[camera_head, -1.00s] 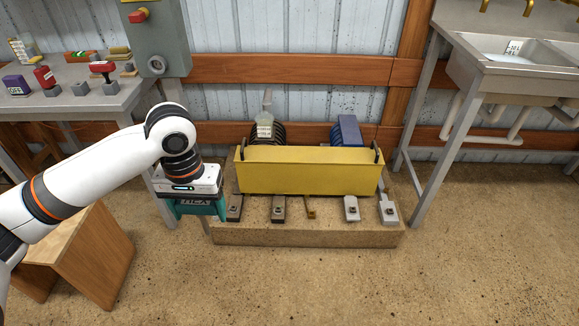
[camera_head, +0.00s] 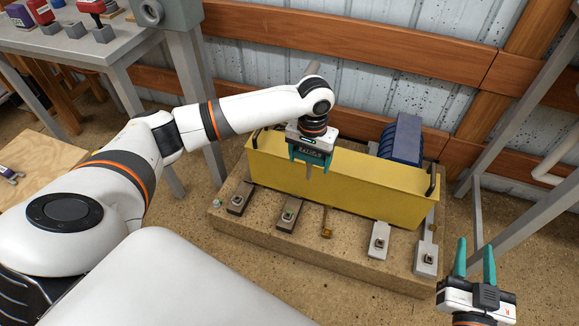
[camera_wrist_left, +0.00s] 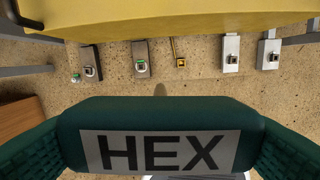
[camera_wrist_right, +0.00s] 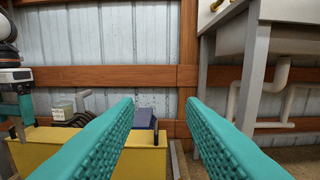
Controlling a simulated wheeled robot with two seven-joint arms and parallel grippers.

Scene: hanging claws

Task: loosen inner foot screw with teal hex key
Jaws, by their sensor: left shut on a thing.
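My left gripper (camera_head: 311,155) is shut on the teal hex key, whose dark teal handle (camera_wrist_left: 158,135) with a HEX label lies across the left wrist view. A grey shaft (camera_head: 309,171) points down below it, in front of the yellow box; its tip is apart from any screw. On the slab, a dark foot (camera_head: 239,199) and a second dark foot (camera_head: 289,214) stand left of a brass piece (camera_head: 327,226). A light foot (camera_head: 379,240) and another light foot (camera_head: 426,258) stand right of it. My right gripper (camera_head: 474,258) is open and empty.
The yellow box (camera_head: 375,195) stands behind the feet on a speckled slab (camera_head: 340,258). A small green-marked piece (camera_wrist_left: 75,77) lies left of the feet. A blue ribbed block (camera_head: 402,140) is behind the box. Metal legs of a sink (camera_wrist_right: 255,65) stand to the right.

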